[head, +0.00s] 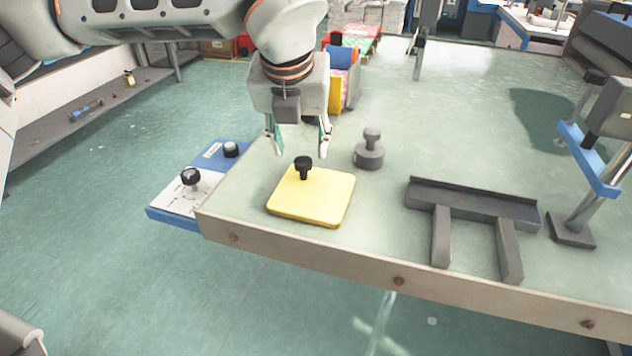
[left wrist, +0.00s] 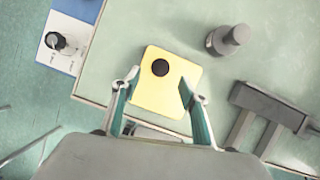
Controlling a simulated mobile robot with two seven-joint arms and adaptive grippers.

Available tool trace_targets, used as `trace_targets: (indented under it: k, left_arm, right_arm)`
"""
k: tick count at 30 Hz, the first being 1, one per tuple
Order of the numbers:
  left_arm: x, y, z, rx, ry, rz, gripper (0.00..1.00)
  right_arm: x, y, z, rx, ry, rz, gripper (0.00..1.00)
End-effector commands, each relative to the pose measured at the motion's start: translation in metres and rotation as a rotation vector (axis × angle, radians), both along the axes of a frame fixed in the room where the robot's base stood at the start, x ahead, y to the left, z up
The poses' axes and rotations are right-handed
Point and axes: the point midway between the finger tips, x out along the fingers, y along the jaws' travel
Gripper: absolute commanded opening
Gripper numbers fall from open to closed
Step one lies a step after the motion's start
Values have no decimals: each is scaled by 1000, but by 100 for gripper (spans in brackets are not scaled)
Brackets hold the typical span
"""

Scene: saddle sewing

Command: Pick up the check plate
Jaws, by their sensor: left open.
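The check plate is likely the yellow square plate (head: 320,198) with a black knob (head: 303,166) on top, lying flat near the table's front left corner. It also shows in the left wrist view (left wrist: 172,95), with its round knob (left wrist: 160,67) seen from above. My left gripper (head: 299,150) is open and empty, pointing down above the knob. In the left wrist view its fingers (left wrist: 158,90) are spread over the plate, with the knob between and beyond the tips. My right gripper is not in view.
A grey knobbed weight (head: 369,152) stands behind the plate. A dark grey bracket (head: 470,205) lies to the right. A blue and white control panel (head: 192,180) with black knobs sits off the table's left edge. The table (head: 460,110) has free room behind these.

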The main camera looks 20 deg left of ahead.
Motion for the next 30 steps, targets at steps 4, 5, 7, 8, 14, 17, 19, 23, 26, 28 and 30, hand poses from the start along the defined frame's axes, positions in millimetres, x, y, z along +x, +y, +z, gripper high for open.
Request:
trace_targets:
  k: [4, 5, 7, 8, 14, 17, 19, 23, 26, 28, 30]
  left_arm:
    - [6, 1, -15, 0, 3, -1, 44]
    - [6, 1, -17, -1, 3, -1, 44]
    - [8, 1, -21, -1, 3, -2, 44]
    - [10, 1, -23, -1, 4, -2, 44]
    - [23, 4, -48, -1, 5, -1, 44]
    - [27, 4, -60, -1, 6, -2, 44]
    - [29, 4, -63, -1, 4, -2, 44]
    - [29, 4, -62, -2, 3, -3, 44]
    - [29, 4, -62, -2, 3, -3, 34]
    - [29, 4, -62, -1, 3, -4, 15]
    - [29, 4, -62, -1, 3, -4, 0]
  right_arm:
    - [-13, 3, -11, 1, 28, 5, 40]
    - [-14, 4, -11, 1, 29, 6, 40]
    - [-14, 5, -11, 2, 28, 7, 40]
    - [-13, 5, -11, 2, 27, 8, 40]
    - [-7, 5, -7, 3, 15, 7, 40]
    - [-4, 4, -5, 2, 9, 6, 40]
    - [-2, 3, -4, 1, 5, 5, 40]
    - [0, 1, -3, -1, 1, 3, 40]
    - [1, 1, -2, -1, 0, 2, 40]
    - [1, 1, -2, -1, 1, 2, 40]
    - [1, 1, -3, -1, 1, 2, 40]
